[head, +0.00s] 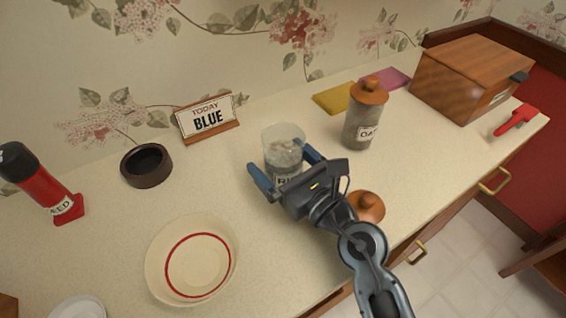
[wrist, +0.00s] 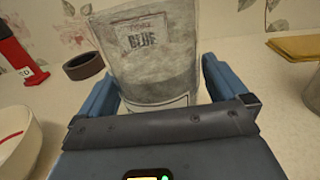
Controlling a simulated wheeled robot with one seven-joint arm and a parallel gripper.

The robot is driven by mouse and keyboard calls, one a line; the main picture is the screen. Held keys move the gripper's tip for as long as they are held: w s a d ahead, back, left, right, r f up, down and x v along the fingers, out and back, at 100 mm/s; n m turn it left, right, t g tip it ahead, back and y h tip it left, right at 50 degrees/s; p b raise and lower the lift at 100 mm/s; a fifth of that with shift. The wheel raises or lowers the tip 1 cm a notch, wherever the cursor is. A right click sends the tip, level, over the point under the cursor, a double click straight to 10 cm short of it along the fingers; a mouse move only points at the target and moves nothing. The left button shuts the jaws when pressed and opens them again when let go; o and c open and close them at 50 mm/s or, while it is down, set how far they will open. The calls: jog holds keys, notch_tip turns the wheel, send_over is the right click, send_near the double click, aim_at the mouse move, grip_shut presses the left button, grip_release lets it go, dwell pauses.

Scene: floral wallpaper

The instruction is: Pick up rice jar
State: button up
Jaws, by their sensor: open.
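The rice jar (head: 283,150) is a clear glass jar without a lid, standing upright on the counter. Its label, partly hidden by my gripper, begins with "RI". Pale contents show through the glass. In the wrist view the jar (wrist: 155,60) fills the middle, and the BLUE sign shows through it. My gripper (head: 284,172) is open, with one blue finger on each side of the jar. In the wrist view its fingers (wrist: 160,90) flank the glass; I cannot tell whether they touch it. A brown lid (head: 367,205) lies on the counter to the right, partly behind my arm.
A lidded oat jar (head: 363,120) stands to the right, near yellow (head: 337,97) and purple (head: 384,77) cloths. A wooden box (head: 468,80) and red object (head: 515,121) are farther right. A bowl (head: 160,262), dark ring dish (head: 146,166), sign (head: 207,118) and red bottle (head: 45,185) are left.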

jog(key=c, duration=1.3)
jog(key=shift+r, duration=0.1)
jog(key=shift+c, duration=0.5)
